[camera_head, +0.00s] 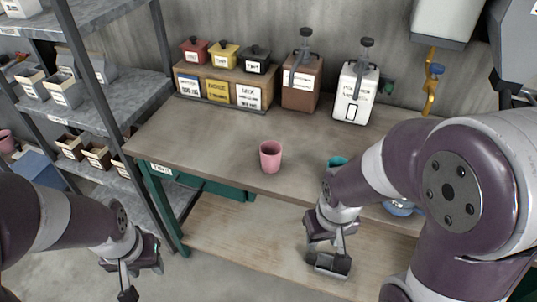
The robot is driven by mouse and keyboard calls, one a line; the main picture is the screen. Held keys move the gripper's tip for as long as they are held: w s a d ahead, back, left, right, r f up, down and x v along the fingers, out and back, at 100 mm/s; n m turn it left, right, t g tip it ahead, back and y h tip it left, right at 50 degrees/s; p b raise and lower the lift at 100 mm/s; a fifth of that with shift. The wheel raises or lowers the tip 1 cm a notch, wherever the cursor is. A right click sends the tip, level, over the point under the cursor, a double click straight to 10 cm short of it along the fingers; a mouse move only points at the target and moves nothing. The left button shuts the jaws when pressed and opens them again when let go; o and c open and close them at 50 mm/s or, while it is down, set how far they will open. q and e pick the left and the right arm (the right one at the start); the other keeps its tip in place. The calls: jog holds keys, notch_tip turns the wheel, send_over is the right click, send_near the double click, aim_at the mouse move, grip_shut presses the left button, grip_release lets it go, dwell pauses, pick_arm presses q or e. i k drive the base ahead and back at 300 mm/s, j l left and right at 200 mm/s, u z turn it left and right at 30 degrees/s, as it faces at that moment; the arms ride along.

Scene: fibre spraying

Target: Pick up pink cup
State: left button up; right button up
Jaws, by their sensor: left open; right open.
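The pink cup (270,157) stands upright on the wooden table (210,135), near its front edge. My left gripper (128,291) is open and empty at the lower left, in front of the table and well apart from the cup. My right gripper (329,262) is open and empty, lower in the picture than the cup and to its right, not touching it. A teal cup (337,161) is on the table to the right, partly hidden behind my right arm.
A wooden box (222,88) with red, yellow and black lidded pots stands at the back. A brown container (301,82) and a white container (354,92) stand beside it. Metal shelves (104,100) with small bins are at the left. The table around the pink cup is clear.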

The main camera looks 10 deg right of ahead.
aim_at(271, 151)
jog(key=z, duration=0.4)
jog(key=j+z, duration=0.1)
jog(key=z, duration=0.35)
jog(key=i+j+z, duration=0.1)
jog(key=z, duration=0.3)
jog(key=j+z, duration=0.1)
jog(key=z, duration=0.75)
jog(key=k+j+z, duration=0.1)
jog(key=j+z, duration=0.2)
jog(key=j, duration=0.15)
jog(key=k+j+z, duration=0.25)
jog(key=j, duration=0.2)
jog(key=j+z, duration=0.3)
jog(key=k+j+z, duration=0.3)
jog(key=j, duration=0.15)
jog(key=k+j, duration=0.2)
jog(key=j, duration=0.15)
